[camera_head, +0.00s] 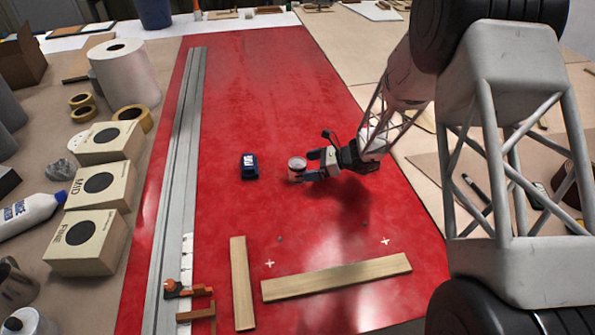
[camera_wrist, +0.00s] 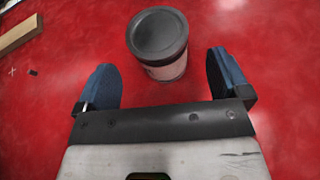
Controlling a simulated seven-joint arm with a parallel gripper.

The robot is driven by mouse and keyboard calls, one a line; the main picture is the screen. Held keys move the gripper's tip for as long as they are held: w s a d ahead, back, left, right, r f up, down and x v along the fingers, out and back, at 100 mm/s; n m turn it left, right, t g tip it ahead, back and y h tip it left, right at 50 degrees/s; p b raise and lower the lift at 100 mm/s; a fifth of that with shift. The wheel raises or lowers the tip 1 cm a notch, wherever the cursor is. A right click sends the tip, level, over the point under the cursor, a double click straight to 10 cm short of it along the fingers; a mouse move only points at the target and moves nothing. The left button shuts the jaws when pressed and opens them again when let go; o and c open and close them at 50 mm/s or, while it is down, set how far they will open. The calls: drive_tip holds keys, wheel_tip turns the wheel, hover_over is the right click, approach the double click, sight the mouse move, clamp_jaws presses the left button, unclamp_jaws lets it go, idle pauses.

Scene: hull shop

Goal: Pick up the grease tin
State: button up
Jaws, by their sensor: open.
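The grease tin (camera_head: 297,167) is a small round tin standing upright on the red surface near the middle of the head view. In the wrist view the tin (camera_wrist: 158,42) shows a dark grey lid and a pale side. My gripper (camera_head: 311,165) is low over the red surface, just right of the tin in the head view. In the wrist view my gripper (camera_wrist: 168,78) is open, with its two blue-padded fingers apart. The tin stands just ahead of the gap between the fingertips, and neither finger appears to touch it.
A dark blue object (camera_head: 249,166) lies left of the tin. Two wooden strips (camera_head: 336,277) (camera_head: 242,283) lie nearer the front. A long metal rail (camera_head: 176,170) runs along the left of the red panel (camera_head: 290,80). Boxes (camera_head: 88,243) stand further left. Red surface around the tin is clear.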

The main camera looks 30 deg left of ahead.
sight(297, 168)
drive_tip(key=shift+x, duration=2.6)
drive_tip(key=shift+r, duration=0.1)
drive_tip(key=c, duration=1.2)
